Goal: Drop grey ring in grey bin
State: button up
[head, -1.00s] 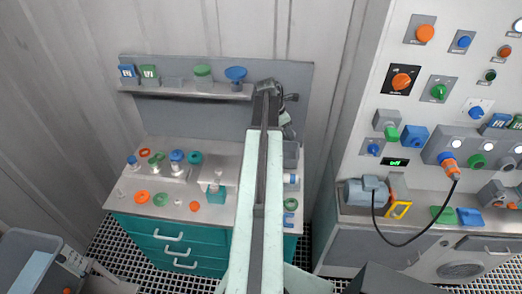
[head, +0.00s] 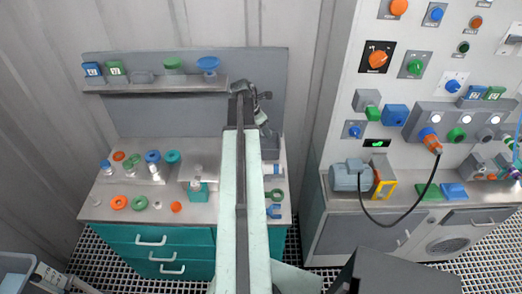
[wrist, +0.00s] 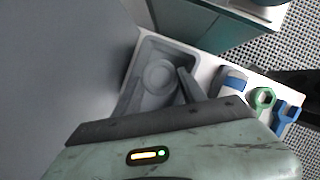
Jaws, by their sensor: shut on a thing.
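The grey ring (wrist: 159,74) shows in the wrist view between the two dark fingers of my gripper (wrist: 160,82), which is shut on it. The grey bin (wrist: 143,48) is an open tray behind and below the ring in that view. The ring appears over the bin's opening; its height above the floor of the bin is hard to tell. In the head view, the bin (head: 270,147) stands at the right end of the workbench, partly behind my arm. My gripper is there only partly visible, and the ring cannot be made out.
The workbench (head: 100,212) holds several coloured rings and fittings left of my arm. A green wrench (wrist: 262,99) and a blue wrench (wrist: 287,113) lie beside the bin. A shelf (head: 150,88) is behind. A control panel with knobs and a black cable (head: 415,210) stands at right.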

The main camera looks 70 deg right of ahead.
notch_tip(320, 180, down, 4)
jog(key=b, duration=0.2)
jog(key=shift+r+b, duration=0.1)
jog(key=shift+b, duration=0.25)
jog(key=shift+r, duration=0.1)
jog(key=o, duration=1.4)
jog(key=r+p, duration=0.1)
notch_tip(320, 180, up, 6)
jog(key=p, duration=0.6)
send_over(263, 135)
jog(key=w, duration=0.2)
jog(key=shift+w+a+r, duration=0.1)
jog(key=shift+w+a, duration=0.05)
jog(key=shift+a, duration=0.3)
